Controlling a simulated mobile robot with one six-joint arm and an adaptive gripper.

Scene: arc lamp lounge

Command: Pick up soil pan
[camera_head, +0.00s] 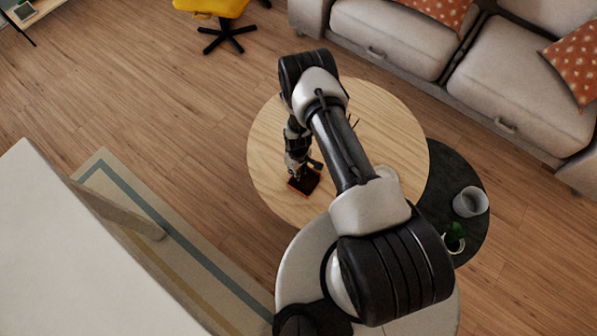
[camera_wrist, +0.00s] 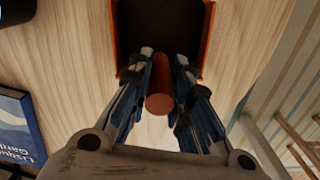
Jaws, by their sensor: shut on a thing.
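The soil pan is a small orange-rimmed pan (camera_head: 304,181) with a dark inside, on the round wooden table near its left front part in the head view. In the wrist view the pan (camera_wrist: 207,40) is at the top centre, and its round orange-brown handle (camera_wrist: 158,104) points toward me. My gripper (camera_wrist: 163,85) is shut on the handle, one finger on each side. In the head view my gripper (camera_head: 300,168) is over the pan and partly hides it. I cannot tell whether the pan touches the table.
The round wooden table (camera_head: 385,115) has bare room around the pan. A blue book (camera_wrist: 20,125) lies at left in the wrist view. A sofa (camera_head: 390,38) stands behind.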

